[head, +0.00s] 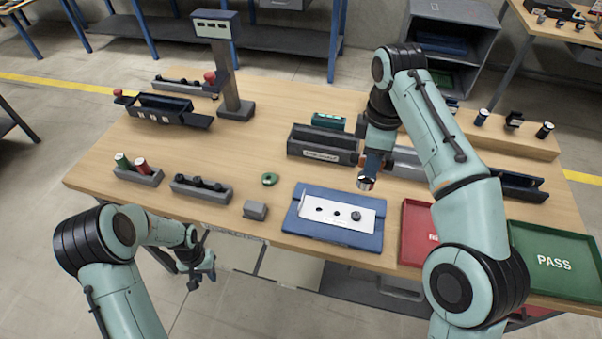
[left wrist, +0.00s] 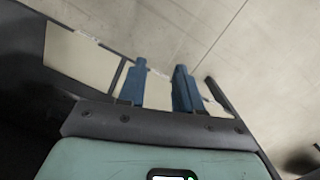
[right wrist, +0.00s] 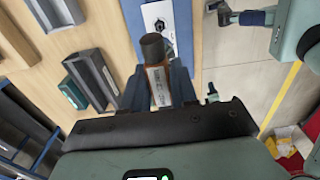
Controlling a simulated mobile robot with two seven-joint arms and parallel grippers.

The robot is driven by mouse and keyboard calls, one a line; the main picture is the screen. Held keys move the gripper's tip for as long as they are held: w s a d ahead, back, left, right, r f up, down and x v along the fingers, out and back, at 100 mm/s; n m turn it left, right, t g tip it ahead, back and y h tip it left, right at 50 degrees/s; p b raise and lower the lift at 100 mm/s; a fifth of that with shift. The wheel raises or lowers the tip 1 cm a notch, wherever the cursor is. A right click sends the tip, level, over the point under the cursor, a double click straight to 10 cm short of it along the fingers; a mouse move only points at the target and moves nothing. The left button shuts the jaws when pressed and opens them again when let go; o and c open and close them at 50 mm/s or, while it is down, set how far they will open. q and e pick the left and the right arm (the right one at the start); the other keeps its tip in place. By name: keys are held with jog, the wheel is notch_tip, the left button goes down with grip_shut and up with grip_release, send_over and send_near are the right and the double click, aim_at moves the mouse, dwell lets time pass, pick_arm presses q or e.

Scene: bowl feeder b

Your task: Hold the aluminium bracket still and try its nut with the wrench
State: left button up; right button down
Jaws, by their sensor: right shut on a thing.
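The pale metal aluminium bracket (head: 318,207) lies flat on a blue pad (head: 299,238) at the table's front; two open holes and a dark nut (head: 356,216) show on it. Part of the bracket (right wrist: 154,12) also shows in the right wrist view. My right gripper (head: 371,168) is shut on the wrench (right wrist: 158,82), a short tool with an orange-brown labelled body and a dark round end. It is held above and behind the bracket, apart from it. My left gripper (head: 202,276) is off the table's front edge; its fingers (left wrist: 160,88) are apart and empty.
A red tray (head: 414,245) and a green PASS tray (head: 560,285) lie right of the pad. A dark labelled bin (head: 318,151) stands behind it. A grey block (head: 255,210), a green ring (head: 270,179) and a dark rack (head: 201,190) are to the left.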

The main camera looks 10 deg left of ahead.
pick_arm(q)
jog(key=w+a+r+n+g+y, duration=0.1)
jog(key=a+r+y, duration=0.1)
jog(key=a+r, duration=0.65)
jog(key=w+a+r+n+y, duration=0.15)
jog(key=a+r, duration=0.45)
jog(key=r, duration=0.6)
notch_tip(320, 180, up, 4)
jog(key=w+d, duration=0.2)
jog(key=w+d+r+m+t, duration=0.1)
jog(key=w+d+r+m, duration=0.1)
jog(key=w+d, duration=0.5)
jog(key=w+d+r+m+t, duration=0.1)
jog(key=w+d+r, duration=0.15)
jog(key=d, duration=0.75)
jog(key=w+d+r+m+h, duration=0.1)
jog(key=d+m, duration=0.1)
jog(key=d, duration=0.9)
jog(key=w+d+r+m+h, duration=0.1)
jog(key=d+r+m+h, duration=0.1)
jog(key=d, duration=0.9)
jog(key=shift+n, duration=0.25)
jog(key=f, duration=1.1)
jog(key=shift+a+f, duration=0.25)
grip_shut()
